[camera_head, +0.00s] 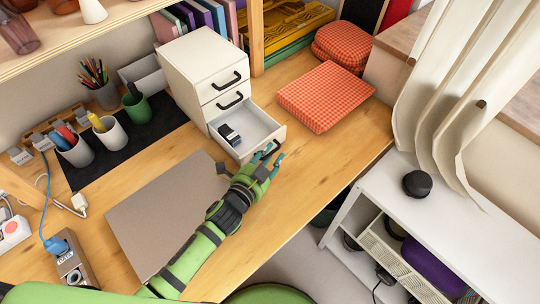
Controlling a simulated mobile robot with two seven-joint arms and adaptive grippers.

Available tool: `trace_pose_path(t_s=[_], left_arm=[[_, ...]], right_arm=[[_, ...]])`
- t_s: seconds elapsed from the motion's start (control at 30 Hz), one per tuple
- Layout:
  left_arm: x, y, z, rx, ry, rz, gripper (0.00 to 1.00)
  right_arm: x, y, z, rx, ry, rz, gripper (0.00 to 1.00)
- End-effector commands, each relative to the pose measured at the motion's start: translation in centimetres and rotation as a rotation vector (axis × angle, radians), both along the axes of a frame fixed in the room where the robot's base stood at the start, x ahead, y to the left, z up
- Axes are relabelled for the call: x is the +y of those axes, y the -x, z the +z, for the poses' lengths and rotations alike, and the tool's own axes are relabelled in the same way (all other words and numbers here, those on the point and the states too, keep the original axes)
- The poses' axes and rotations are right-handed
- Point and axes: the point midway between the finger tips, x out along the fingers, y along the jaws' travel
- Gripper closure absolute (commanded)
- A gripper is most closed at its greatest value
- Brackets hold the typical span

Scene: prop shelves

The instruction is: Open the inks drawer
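A white drawer unit (203,62) with three drawers stands on the wooden desk. Its upper two drawers are shut, each with a black handle. The bottom drawer (262,127) is pulled out and holds a small dark item (229,135). No drawer label can be read, so I cannot tell which is the inks drawer. My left gripper (272,154) is right at the front of the bottom drawer, its teal fingertips spread apart near the handle. Whether they touch the handle is unclear. My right gripper is not in view.
A grey board (165,212) lies on the desk left of my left arm. Pen cups (110,133) stand at the left on a dark mat. The desk right of the gripper is clear.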

Motion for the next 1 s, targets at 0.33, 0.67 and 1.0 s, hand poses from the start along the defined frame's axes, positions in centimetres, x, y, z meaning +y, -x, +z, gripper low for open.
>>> trace_pose_path(t_s=[0.33, 0.67, 1.0], left_arm=[[1.7, 3.5, 0.5, 0.006, -0.003, 0.001, 0.67], [4.2, 9.2, 2.1, 0.003, 0.0, -0.001, 0.67], [4.9, 10.6, 2.6, -0.001, 0.0, -0.001, 0.67]], right_arm=[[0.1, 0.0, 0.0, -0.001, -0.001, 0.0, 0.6], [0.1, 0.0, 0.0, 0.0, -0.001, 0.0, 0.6], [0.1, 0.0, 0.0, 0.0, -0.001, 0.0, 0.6]])
